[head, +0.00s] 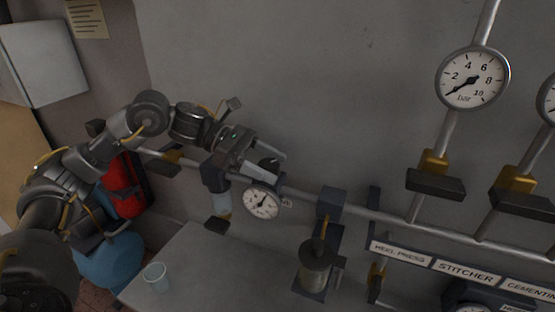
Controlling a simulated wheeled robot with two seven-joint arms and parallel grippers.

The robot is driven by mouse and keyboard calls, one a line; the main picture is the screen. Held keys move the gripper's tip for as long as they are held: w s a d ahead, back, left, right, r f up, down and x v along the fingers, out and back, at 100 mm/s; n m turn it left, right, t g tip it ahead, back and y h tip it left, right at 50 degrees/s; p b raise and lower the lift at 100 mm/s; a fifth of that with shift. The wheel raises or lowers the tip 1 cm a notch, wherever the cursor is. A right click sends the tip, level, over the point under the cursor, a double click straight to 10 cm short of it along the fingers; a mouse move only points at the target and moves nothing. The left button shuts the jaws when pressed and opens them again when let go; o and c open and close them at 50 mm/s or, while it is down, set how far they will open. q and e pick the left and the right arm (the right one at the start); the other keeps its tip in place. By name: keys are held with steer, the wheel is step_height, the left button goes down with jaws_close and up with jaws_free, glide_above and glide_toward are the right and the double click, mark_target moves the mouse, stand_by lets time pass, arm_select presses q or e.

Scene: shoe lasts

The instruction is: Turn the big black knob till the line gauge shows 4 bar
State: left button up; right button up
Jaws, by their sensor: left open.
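My left gripper (276,164) is open at the pipe regulator, its fingers pointing right. A dark, round-looking part, which seems to be the black knob (268,163), shows between the fingers; the gripper partly hides it. I cannot tell whether the fingers touch it. Just below is a small white gauge (262,202), its marks too small to read. A large round gauge marked bar (473,78) hangs upper right on a riser pipe; its needle points lower left, below the 2, near zero. My right gripper is out of view.
A grey pipe (385,214) runs along the wall. Valves with yellow bodies and black handles (435,184) stand at right. A lubricator-like unit (315,268) sits right of the small gauge. A cup (156,277) stands on the grey bench (195,262). A red extinguisher-like cylinder (126,185) is behind my left arm.

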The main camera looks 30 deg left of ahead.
arm_select(q)
steer(key=shift+d+f, duration=0.2)
steer(key=shift+d, duration=0.5)
steer(key=shift+w+d+f, duration=0.15)
steer(key=shift+d+f, duration=0.05)
